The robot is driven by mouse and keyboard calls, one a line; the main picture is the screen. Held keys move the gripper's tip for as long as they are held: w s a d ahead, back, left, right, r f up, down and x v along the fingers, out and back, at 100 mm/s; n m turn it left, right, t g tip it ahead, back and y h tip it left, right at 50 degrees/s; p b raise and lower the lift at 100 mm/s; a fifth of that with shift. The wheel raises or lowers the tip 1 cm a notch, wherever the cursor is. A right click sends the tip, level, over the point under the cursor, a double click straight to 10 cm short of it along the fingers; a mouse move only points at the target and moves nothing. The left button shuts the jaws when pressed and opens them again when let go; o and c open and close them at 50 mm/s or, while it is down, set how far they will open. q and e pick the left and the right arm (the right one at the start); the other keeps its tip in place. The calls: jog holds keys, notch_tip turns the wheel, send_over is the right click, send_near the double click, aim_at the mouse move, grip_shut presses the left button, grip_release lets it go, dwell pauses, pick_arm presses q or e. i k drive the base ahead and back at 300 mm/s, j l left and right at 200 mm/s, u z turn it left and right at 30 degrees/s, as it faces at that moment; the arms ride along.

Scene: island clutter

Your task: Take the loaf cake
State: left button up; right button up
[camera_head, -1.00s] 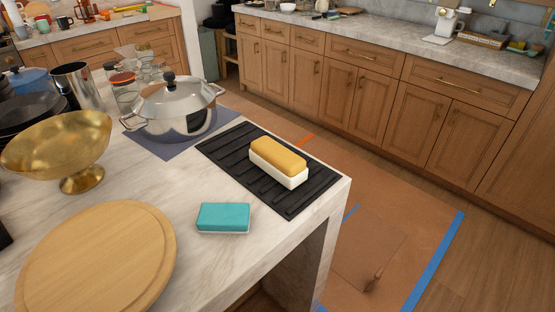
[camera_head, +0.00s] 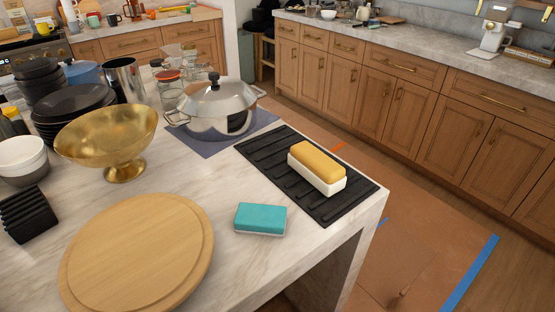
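The loaf cake (camera_head: 319,161) is yellow-gold on top and sits in a white rectangular dish (camera_head: 329,184). The dish stands on a black ribbed mat (camera_head: 268,155) near the right corner of the marble island. Nothing covers the cake. Neither of my grippers shows in the head view.
A steel pot (camera_head: 219,107) stands behind the mat on the left. A teal block (camera_head: 260,218) lies in front of it. A round wooden board (camera_head: 137,255), gold bowl (camera_head: 108,137) and black plates (camera_head: 73,105) crowd the left. Bare marble (camera_head: 215,177) lies between.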

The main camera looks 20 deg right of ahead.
aim_at(327, 175)
jog(key=l+u, duration=0.6)
jog(key=l, duration=0.45)
jog(key=k+l, duration=0.15)
jog(key=l, duration=0.35)
